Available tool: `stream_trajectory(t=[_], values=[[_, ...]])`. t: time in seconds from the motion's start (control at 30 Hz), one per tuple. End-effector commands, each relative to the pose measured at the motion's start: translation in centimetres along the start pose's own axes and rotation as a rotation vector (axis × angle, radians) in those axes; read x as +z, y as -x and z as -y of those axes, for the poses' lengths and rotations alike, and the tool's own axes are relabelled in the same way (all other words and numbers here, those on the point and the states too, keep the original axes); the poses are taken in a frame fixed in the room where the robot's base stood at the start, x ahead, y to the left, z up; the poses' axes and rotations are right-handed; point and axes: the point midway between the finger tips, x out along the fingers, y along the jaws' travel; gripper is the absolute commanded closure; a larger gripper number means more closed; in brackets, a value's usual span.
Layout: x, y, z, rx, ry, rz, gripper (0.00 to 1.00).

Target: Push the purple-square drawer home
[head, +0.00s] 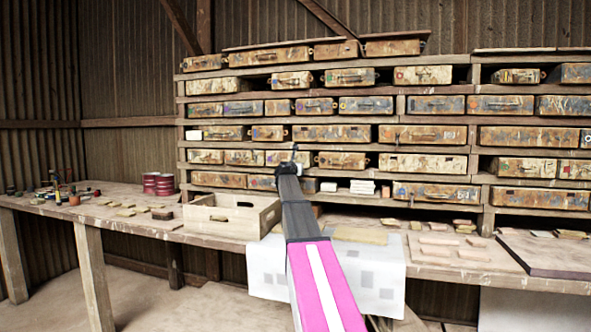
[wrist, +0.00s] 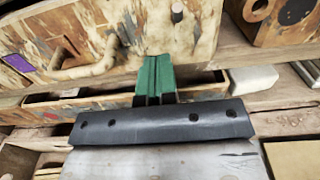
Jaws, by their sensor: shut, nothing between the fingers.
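The purple-square drawer (wrist: 75,45) fills the upper left of the wrist view. It has a worn, mottled tan and grey front with a pale curved handle, and the purple square (wrist: 18,62) is at its left end. My gripper (wrist: 156,62) has its green fingers together and empty, at the lower right of this drawer front. I cannot tell whether they touch it. In the head view my gripper (head: 294,152) is in front of the shelf rack's middle and partly hides what appears to be this drawer (head: 277,158). How far it sticks out is unclear.
Another drawer (wrist: 277,20) with a round hole stands to the right in the wrist view. A shelf board runs below. In the head view, an open wooden box (head: 232,216) and a white patterned cloth (head: 378,275) are on the bench under the rack.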

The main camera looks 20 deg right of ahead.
Motion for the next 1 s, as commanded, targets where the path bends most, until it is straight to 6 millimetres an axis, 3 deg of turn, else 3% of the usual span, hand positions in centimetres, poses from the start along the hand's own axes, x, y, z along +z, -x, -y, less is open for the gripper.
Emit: stream_trajectory(t=[0.03, 0.13, 0.37, 0.57, 1.0], values=[[0.3, -0.9, -0.2, 0.001, 0.001, 0.003, 1.00], [0.3, -0.9, -0.2, 0.001, 0.001, 0.003, 1.00], [0.3, 0.2, -0.4, 0.002, 0.001, 0.004, 1.00], [0.2, 3.0, -0.7, 0.001, 0.000, 0.003, 1.00], [0.1, 12.1, -0.6, 0.001, 0.000, 0.003, 1.00]])
